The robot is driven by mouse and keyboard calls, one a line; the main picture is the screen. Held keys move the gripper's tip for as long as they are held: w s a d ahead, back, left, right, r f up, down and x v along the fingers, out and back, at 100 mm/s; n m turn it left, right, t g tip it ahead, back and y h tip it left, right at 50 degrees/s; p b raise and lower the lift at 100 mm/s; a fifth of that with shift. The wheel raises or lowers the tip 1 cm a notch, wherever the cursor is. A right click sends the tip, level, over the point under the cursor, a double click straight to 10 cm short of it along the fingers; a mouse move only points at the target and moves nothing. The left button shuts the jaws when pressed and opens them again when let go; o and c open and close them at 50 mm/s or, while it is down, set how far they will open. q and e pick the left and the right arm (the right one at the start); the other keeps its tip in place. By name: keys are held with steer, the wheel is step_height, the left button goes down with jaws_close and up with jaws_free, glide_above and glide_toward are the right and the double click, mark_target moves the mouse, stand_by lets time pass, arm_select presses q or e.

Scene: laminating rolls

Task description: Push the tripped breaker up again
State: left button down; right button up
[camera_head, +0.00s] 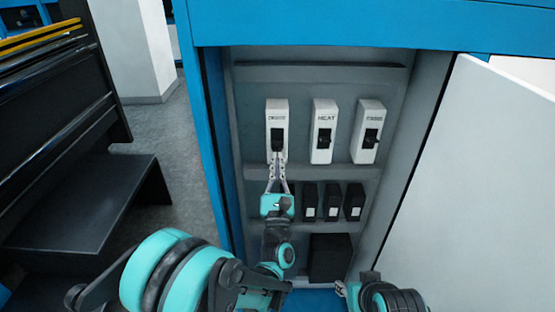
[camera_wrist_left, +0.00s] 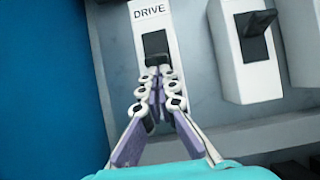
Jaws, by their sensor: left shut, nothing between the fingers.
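The breaker labelled DRIVE (camera_head: 277,115) is the leftmost of three white breakers in the open cabinet; it also shows in the left wrist view (camera_wrist_left: 151,14). Its black lever (camera_wrist_left: 158,60) sits at the low end of its dark slot. My left gripper (camera_head: 278,157) is shut and empty, its fingertips (camera_wrist_left: 158,72) just under that lever; whether they touch it I cannot tell. The HEAT breaker (camera_head: 322,152) and a third breaker (camera_head: 364,154) stand to the right; HEAT's lever (camera_wrist_left: 256,22) juts out higher up. Part of my right arm shows at the bottom; its finger state is unclear.
A blue frame (camera_head: 215,150) edges the left side, and a pale open door (camera_head: 480,190) stands on the right. A black bench-like unit (camera_head: 85,200) is further left.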

arm_select(q)
steer(key=shift+r+p, duration=0.1)
steer(key=shift+p, duration=0.2)
arm_select(e)
steer(key=shift+r, duration=0.35)
